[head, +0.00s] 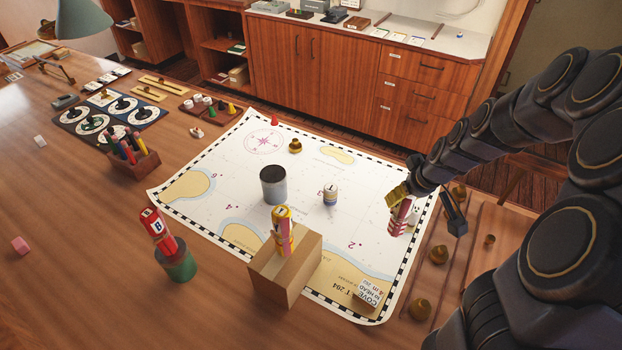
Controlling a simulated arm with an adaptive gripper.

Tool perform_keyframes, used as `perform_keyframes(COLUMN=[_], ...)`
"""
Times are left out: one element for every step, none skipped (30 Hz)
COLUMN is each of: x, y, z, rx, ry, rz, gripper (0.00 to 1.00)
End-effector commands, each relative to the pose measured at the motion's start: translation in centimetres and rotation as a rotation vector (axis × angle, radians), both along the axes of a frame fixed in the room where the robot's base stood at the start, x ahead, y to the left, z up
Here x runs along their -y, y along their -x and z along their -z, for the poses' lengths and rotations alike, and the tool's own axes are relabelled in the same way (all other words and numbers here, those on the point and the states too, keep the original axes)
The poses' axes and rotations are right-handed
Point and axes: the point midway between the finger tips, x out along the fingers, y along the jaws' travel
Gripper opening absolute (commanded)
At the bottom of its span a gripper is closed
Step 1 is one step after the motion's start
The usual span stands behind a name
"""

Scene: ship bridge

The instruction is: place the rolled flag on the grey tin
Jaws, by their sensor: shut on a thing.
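The grey tin (273,187) stands upright on the white chart, near its middle, with a dark top and nothing on it. My gripper (408,208) is over the chart's right edge, to the right of the tin and apart from it. It is shut on a red-and-white striped roll (397,219), which looks like a rolled flag. The fingers partly hide the roll, and I cannot tell whether its lower end touches the chart. Other rolls stand elsewhere: a yellow-and-red one (283,233) on a cardboard box and a red one (157,231) on a green tin.
The cardboard box (268,275) is in front of the tin, the green tin (177,264) front left. Brass weights (419,308) line the right side. A pen holder (134,168) is left.

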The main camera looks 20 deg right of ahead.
Motion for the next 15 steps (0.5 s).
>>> perform_keyframes(x=[-0.4,-0.7,-1.2,-1.8,-2.4,-3.6,-4.6,-5.7,-7.3,-8.5,-9.8,-11.5,-12.7,-13.9,-15.3], y=[-0.5,-0.9,-1.6,-2.3,-3.1,-4.0,-4.9,-5.8,-6.8,-7.6,-8.1,-8.9,-9.3,-9.7,-10.1], z=[-0.3,-0.5,-1.0,-1.4,-1.9,-2.5,-3.2,-3.9,-4.8,-5.6,-6.2,-7.1,-7.8,-8.4,-9.1], rx=[0.0,-0.003,-0.005,-0.006,-0.007,-0.013,-0.011,-0.011,-0.013,-0.011,-0.012,-0.01,-0.009,-0.006,-0.006], ry=[0.004,0.006,0.01,0.014,0.017,0.019,0.022,0.024,0.023,0.024,0.022,0.022,0.021,0.019,0.017], rz=[-0.018,-0.033,-0.061,-0.086,-0.113,-0.159,-0.193,-0.232,-0.285,-0.324,-0.362,-0.411,-0.447,-0.479,-0.521], gripper=[0.05,0.05,0.05,0.05,0.05,0.05,0.05,0.05,0.05,0.05,0.05,0.05,0.05,0.05,0.05])
